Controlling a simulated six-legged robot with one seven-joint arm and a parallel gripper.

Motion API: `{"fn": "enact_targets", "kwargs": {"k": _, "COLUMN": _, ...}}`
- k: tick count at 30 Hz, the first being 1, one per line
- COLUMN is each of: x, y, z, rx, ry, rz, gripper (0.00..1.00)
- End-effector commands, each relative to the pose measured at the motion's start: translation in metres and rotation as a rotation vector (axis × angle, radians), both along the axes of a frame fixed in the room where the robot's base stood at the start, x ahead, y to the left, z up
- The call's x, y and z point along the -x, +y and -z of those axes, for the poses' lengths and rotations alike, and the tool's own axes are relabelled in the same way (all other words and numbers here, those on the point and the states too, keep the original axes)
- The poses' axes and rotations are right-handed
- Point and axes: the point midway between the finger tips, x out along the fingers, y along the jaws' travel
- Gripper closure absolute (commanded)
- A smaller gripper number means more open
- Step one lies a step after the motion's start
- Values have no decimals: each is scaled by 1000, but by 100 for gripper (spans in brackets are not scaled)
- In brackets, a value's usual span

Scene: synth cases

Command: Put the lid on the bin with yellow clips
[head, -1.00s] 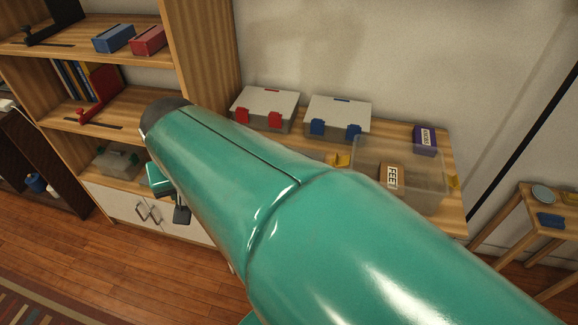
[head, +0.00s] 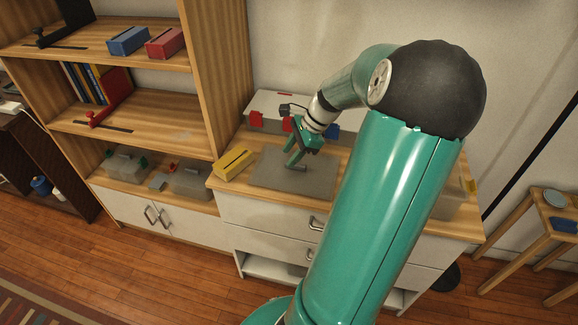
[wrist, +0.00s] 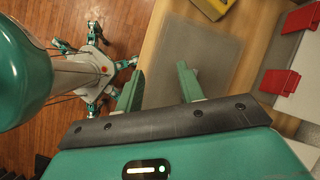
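A flat grey lid (head: 262,178) lies on the cabinet top in the head view. It also shows in the wrist view (wrist: 205,50) as a translucent panel. My gripper (head: 297,163) is over the lid in the head view. In the wrist view its two green fingers stand apart with nothing between them (wrist: 159,72); I cannot tell whether they touch the lid. The clear bin with yellow clips (head: 453,203) is at the right end of the cabinet top, mostly hidden behind my arm. One yellow clip (head: 471,186) shows.
A yellow box (head: 235,163) lies left of the lid. Lidded bins with red clips (head: 256,119) and blue clips stand behind, partly hidden by my arm. A shelf unit (head: 200,60) rises at the left. A small wooden stool (head: 541,205) is at the right.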

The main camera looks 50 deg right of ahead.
Motion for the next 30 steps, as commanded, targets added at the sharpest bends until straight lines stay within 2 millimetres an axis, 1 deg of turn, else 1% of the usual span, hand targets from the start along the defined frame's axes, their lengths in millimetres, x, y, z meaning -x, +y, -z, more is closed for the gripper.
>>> {"fn": "enact_targets", "kwargs": {"k": 1, "x": 12, "y": -21, "z": 5, "rx": -55, "ry": -24, "rz": 92, "gripper": 62}}
{"fn": "enact_targets", "kwargs": {"k": 3, "x": 26, "y": -44, "z": 6, "rx": -121, "ry": -58, "rz": 206, "gripper": 62}}
{"fn": "enact_targets", "kwargs": {"k": 6, "x": 45, "y": -72, "z": 7, "rx": -200, "ry": -104, "rz": 341, "gripper": 62}}
{"fn": "enact_targets", "kwargs": {"k": 9, "x": 59, "y": -90, "z": 6, "rx": -254, "ry": -140, "rz": 433, "gripper": 62}}
{"fn": "enact_targets", "kwargs": {"k": 11, "x": 65, "y": -97, "z": 5, "rx": -273, "ry": -154, "rz": 467, "gripper": 62}}
{"fn": "enact_targets", "kwargs": {"k": 13, "x": 67, "y": -101, "z": 6, "rx": -286, "ry": -162, "rz": 487, "gripper": 62}}
{"fn": "enact_targets", "kwargs": {"k": 15, "x": 63, "y": -100, "z": 10, "rx": -291, "ry": -164, "rz": 493, "gripper": 62}}
{"fn": "enact_targets", "kwargs": {"k": 17, "x": 57, "y": -97, "z": 16, "rx": -293, "ry": -164, "rz": 491, "gripper": 62}}
{"fn": "enact_targets", "kwargs": {"k": 24, "x": 26, "y": -83, "z": 49, "rx": -292, "ry": -163, "rz": 489, "gripper": 62}}
{"fn": "enact_targets", "kwargs": {"k": 27, "x": 17, "y": -79, "z": 59, "rx": -289, "ry": -163, "rz": 489, "gripper": 62}}
{"fn": "enact_targets", "kwargs": {"k": 30, "x": 12, "y": -77, "z": 65, "rx": -288, "ry": -162, "rz": 490, "gripper": 62}}
